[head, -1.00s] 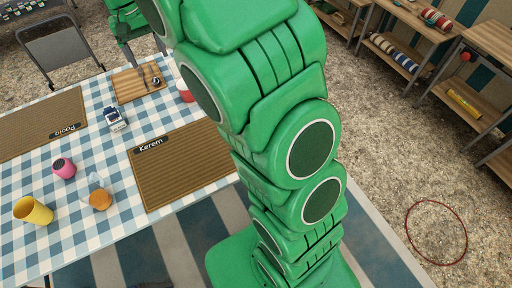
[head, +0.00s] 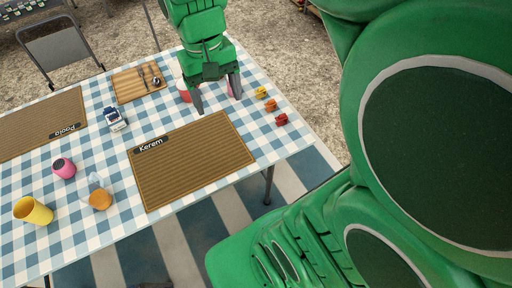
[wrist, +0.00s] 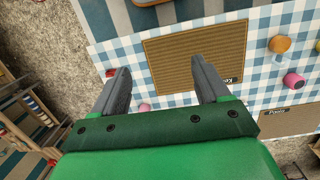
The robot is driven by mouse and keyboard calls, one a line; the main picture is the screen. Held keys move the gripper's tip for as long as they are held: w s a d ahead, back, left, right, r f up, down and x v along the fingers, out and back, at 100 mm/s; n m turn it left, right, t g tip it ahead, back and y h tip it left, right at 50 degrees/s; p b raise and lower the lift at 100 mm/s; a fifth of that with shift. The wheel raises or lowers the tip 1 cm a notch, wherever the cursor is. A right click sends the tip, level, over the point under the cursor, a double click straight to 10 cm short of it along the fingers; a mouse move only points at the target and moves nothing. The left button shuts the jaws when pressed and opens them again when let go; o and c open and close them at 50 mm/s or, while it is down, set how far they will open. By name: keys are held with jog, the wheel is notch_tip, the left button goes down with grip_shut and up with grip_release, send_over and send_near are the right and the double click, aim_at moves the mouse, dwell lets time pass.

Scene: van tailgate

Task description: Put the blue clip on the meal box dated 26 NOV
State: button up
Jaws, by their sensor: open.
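My gripper (head: 217,102) is open and empty, pointing down over the far right part of the checked table. Its two grey fingers also show spread apart in the wrist view (wrist: 160,65). Three small clip-like pieces lie in a row to the right of it: yellow (head: 261,92), orange (head: 270,105) and red (head: 281,119). I see no blue clip and no meal box with a readable date in either view; the gripper and arm hide part of the scene. A pink object (head: 231,89) is partly hidden behind the right finger.
A brown placemat marked Kerem (head: 195,165) lies before the gripper. Beside it are a red-and-white item (head: 184,94), a cutlery board (head: 138,84) and a small white-and-blue item (head: 115,119). A yellow cup (head: 33,210), pink cup (head: 63,168) and orange-filled glass (head: 99,196) stand left.

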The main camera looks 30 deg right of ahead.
jog(key=s+d+f, duration=0.1)
jog(key=s+f, duration=0.2)
jog(key=s, duration=1)
jog(key=shift+s+d+n, duration=0.3)
jog(key=shift+s+d, duration=0.05)
jog(key=shift+s, duration=0.05)
